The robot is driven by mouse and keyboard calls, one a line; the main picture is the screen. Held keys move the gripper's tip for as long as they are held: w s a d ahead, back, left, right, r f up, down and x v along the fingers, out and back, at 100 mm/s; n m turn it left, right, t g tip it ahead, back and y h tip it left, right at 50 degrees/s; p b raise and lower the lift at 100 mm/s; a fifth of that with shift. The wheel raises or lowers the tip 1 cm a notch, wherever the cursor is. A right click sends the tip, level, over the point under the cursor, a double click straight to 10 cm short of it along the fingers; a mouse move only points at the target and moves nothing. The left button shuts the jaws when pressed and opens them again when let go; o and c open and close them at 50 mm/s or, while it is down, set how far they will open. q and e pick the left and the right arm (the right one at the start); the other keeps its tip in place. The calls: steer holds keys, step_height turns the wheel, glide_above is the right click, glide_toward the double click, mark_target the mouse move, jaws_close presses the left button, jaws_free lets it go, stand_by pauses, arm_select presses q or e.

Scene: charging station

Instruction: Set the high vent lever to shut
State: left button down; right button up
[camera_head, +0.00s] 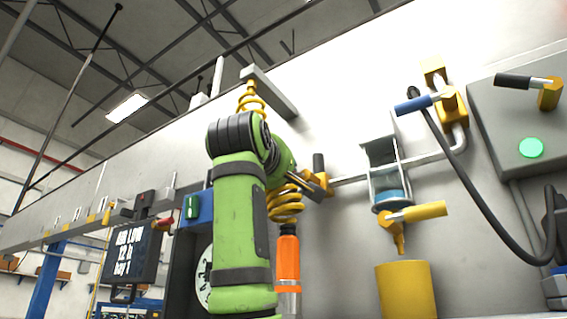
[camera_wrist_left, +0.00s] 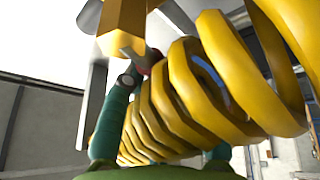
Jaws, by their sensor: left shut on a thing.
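My left arm, green with dark bands, rises in the middle of the head view and reaches toward the wall. Its gripper is mostly hidden behind the arm there. A lever with a dark upright handle (camera_head: 319,163) and yellow fittings is just right of the wrist, at the left end of a wall pipe. In the left wrist view, the dark green fingers of my left gripper (camera_wrist_left: 140,75) close beside a yellow fitting (camera_wrist_left: 124,25) with a grey bar. The gripper is shut on what looks like the lever; the contact is largely hidden. My right gripper is not in view.
A yellow coiled hose (camera_head: 284,207) hangs close to the wrist above an orange tool (camera_head: 288,256); it also fills much of the left wrist view (camera_wrist_left: 190,90). To the right are a blue-handled lever (camera_head: 414,104), a yellow lever (camera_head: 418,212) and a grey box (camera_head: 500,120) with a black-handled lever.

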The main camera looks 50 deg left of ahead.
arm_select(q)
steer(key=shift+a+f+n+g+p, duration=0.1)
steer(key=shift+f+n+g+p, duration=0.2)
steer(key=shift+n, duration=0.6)
steer(key=shift+f+n+g+p, duration=0.15)
steer(key=shift+f+n+g, duration=0.2)
steer(key=shift+n, duration=0.55)
steer(key=shift+g, duration=0.25)
steer(key=c, duration=1.3)
jaws_free()
steer(key=o, duration=0.4)
steer(key=shift+w+f, duration=0.1)
steer(key=shift+w, duration=0.1)
steer(key=shift+s, duration=0.1)
